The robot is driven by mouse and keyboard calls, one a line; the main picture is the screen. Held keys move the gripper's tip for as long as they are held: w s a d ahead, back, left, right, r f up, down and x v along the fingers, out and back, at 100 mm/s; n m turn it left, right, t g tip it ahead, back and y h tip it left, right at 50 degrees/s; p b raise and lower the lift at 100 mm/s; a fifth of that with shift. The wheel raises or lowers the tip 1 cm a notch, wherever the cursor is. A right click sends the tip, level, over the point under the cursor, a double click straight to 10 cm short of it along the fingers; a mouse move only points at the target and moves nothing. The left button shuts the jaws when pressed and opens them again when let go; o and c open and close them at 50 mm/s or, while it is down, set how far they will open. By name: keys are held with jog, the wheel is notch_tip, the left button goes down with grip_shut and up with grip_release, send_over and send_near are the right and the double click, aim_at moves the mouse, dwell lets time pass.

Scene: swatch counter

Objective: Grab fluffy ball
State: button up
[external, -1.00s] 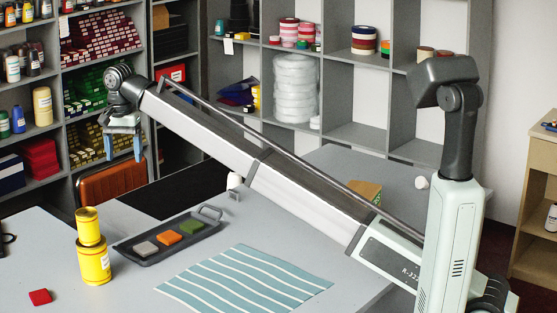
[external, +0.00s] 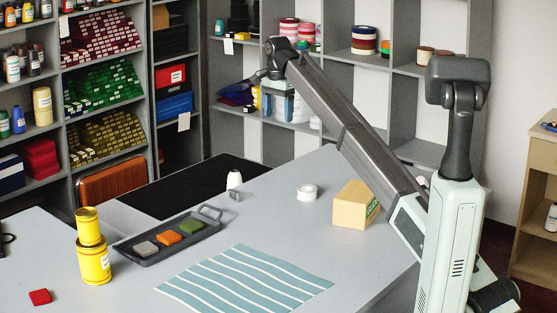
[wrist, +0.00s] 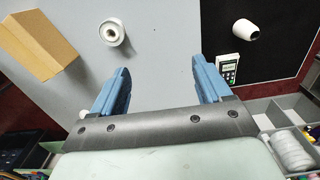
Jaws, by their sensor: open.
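A small white rounded thing (wrist: 84,114), which may be the fluffy ball, shows at the left of the wrist view, partly hidden by my left finger. A white thing (external: 422,181) also shows at the counter's right end in the external view, partly hidden by my arm; its texture is too small to tell. My gripper (wrist: 165,70) is open with its blue fingers apart and nothing between them. It hangs above the far side of the counter, in front of the shelves.
A cardboard box (external: 355,205) and a white tape roll (external: 307,192) lie on the counter (external: 270,215). A white cone (external: 234,180) stands near a small device (external: 235,196). A dark tray (external: 150,257) holds three coloured blocks. Yellow cans (external: 93,262) stand at left.

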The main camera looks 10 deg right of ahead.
jog(key=w+d+f+m, duration=0.1)
jog(key=w+d, duration=0.1)
jog(key=d, duration=0.8)
jog(key=w+d+f+m, duration=0.1)
jog(key=w+d, duration=0.1)
jog(key=d, duration=0.8)
jog(key=m, duration=0.7)
send_over(423, 177)
jog(key=shift+f, duration=3.35)
jog(key=f, duration=0.7)
jog(key=shift+w+a+f, duration=0.1)
jog(key=shift+a+f, duration=0.1)
jog(key=shift+f, duration=0.2)
jog(key=shift+d+f, duration=0.15)
jog(key=shift+f, duration=1.2)
jog(key=shift+d+f, duration=0.1)
jog(key=shift+f, duration=1.25)
jog(key=shift+c, duration=0.2)
